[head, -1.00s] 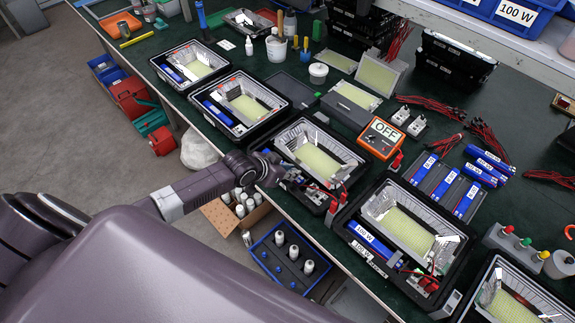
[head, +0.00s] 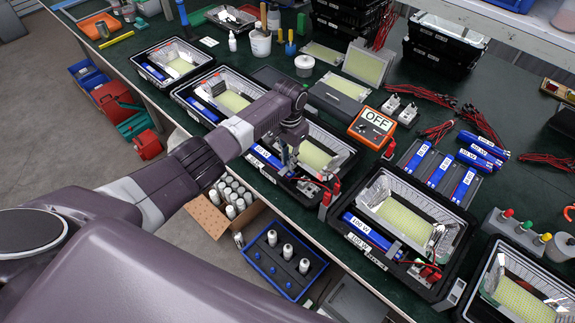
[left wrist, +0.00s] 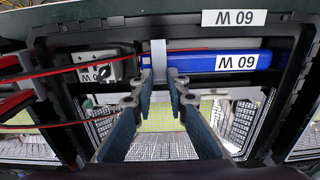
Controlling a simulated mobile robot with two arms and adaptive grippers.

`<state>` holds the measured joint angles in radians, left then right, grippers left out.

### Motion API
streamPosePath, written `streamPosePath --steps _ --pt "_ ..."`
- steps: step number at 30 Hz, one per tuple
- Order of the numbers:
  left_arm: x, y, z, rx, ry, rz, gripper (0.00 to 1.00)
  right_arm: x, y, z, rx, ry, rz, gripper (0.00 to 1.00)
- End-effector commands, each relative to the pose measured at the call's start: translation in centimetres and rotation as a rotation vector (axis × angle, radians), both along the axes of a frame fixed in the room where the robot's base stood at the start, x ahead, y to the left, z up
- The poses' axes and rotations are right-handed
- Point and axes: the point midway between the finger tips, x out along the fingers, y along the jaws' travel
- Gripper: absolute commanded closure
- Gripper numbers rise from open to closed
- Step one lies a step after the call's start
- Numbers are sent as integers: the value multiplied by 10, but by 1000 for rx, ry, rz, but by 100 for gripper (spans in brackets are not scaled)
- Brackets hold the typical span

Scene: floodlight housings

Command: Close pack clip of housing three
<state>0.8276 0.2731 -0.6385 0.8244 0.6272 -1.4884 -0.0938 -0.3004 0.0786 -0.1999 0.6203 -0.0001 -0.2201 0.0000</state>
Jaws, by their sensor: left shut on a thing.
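Housing three (head: 345,160) is the black floodlight housing in the middle of the row, with a reflector tray and a yellow LED panel. A blue 60 W pack (head: 262,155) lies along its near side; it also shows in the left wrist view (left wrist: 225,62). A grey pack clip (left wrist: 158,58) stands across the pack's edge. My left gripper (head: 284,160) reaches down over the pack. In the left wrist view its fingers (left wrist: 159,80) are shut on the clip. Whether the clip is latched cannot be told. My right gripper is not in view.
Neighbouring housings stand close on both sides, one with a 100 W pack (head: 366,232). An orange meter reading OFF (head: 373,128) stands behind. Red leads (left wrist: 95,121) and a switch block (left wrist: 105,72) lie beside the pack. A crate of bottles (head: 283,258) sits below the bench edge.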

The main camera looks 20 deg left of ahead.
Motion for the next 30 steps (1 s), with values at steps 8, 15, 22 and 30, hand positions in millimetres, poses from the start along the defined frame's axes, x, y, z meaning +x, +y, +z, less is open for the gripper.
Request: streamPosePath --steps 8,15,22,30 --pt "2 -2 -7 23 69 0 100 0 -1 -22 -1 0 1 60" --pt "2 -2 -7 31 91 -2 100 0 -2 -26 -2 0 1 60" --pt "2 -2 -7 31 95 -1 100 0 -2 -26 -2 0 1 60" --pt "1 -2 -7 31 95 -1 74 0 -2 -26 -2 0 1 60"
